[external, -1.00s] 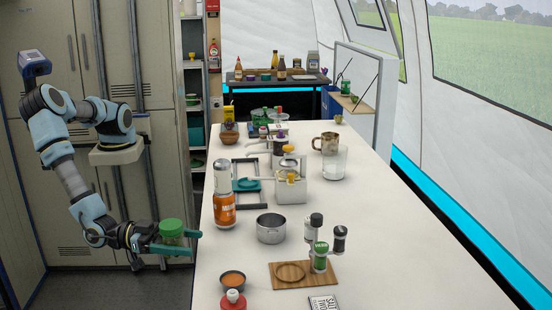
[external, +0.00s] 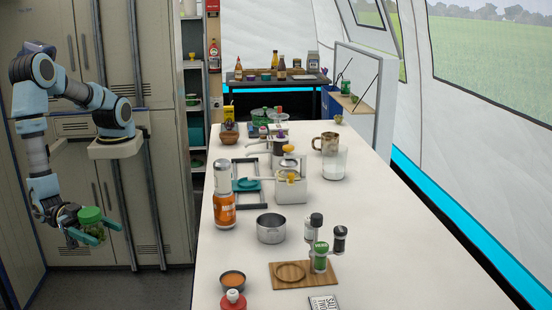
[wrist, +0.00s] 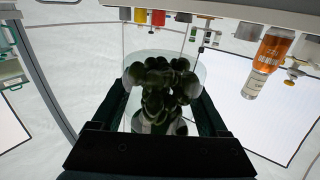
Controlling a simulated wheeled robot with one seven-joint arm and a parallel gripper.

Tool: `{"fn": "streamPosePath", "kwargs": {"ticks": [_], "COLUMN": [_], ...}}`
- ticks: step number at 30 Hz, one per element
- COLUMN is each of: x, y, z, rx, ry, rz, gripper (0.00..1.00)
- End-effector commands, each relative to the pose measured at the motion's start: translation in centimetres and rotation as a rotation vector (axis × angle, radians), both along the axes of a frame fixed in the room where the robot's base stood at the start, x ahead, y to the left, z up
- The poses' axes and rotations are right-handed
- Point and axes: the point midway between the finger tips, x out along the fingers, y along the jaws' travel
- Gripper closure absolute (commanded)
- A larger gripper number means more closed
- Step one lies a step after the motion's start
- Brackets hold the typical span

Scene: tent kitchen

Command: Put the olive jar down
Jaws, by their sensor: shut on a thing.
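The olive jar (external: 91,222) has a green lid and clear sides with dark olives inside. My gripper (external: 92,233) is shut on it, with the teal fingers on either side of the jar. The jar is upright in the air, left of the long white counter and clear of it. In the wrist view the olive jar (wrist: 160,85) fills the middle between the two dark fingers, and the scene appears upside down.
The white counter (external: 380,260) holds an orange-labelled bottle (external: 224,210), a steel pot (external: 271,228), a wooden board (external: 326,275) with shakers, and a small bowl (external: 233,280). Its right side is largely bare. Tall cabinets (external: 150,190) stand behind my arm.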

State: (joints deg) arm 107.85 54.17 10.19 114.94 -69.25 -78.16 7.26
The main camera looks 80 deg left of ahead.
Motion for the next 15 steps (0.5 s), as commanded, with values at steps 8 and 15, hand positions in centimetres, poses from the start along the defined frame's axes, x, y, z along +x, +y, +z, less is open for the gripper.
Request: {"fn": "streamPosePath", "kwargs": {"ticks": [8, 15], "x": [-14.6, -24.5], "y": [1.9, 5.4], "z": [6.9, 12.8], "rx": [-0.005, -0.004], "ry": [0.002, -0.001], "rz": [-0.365, -0.643], "gripper": [0.94, 0.94]}}
